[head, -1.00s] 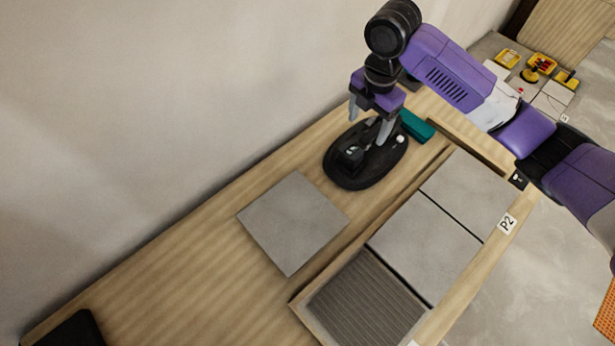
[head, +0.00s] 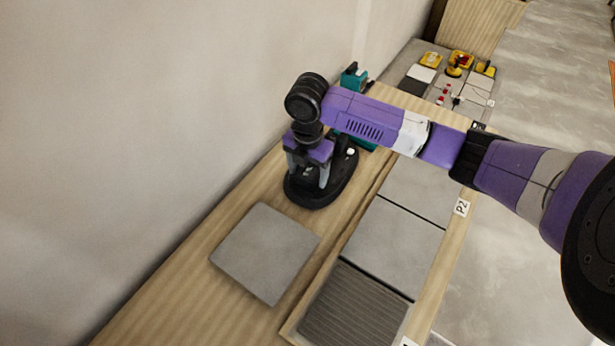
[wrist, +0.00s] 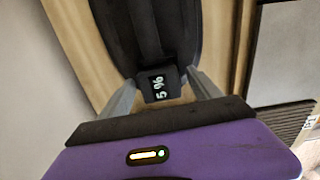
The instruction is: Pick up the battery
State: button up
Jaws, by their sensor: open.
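The battery (wrist: 158,84) appears to be the small dark block with a lit display, reading something like "5 %", in the wrist view. It sits at the near end of a black oval base (wrist: 122,28). In the head view the base (head: 341,187) stands on the wooden bench by the wall, and my gripper hides most of the block. My gripper (head: 308,181) is open and points down over the near-left end of the base. In the wrist view its fingers (wrist: 160,95) stand on either side of the block. I cannot tell whether they touch it.
A loose grey tile (head: 265,252) lies on the bench in front of the base. A wooden frame with tiles (head: 392,247) and a ridged bed (head: 352,306) runs along the right. Teal tools (head: 352,78) stand behind my arm.

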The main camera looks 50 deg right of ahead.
jog(key=shift+c, duration=0.4)
grip_shut()
jog(key=shift+r, duration=0.15)
notch_tip(320, 180, up, 19)
jog(key=b, duration=0.1)
notch_tip(320, 180, up, 7)
jog(key=p, duration=0.6)
send_over(308, 171)
dwell(0.4)
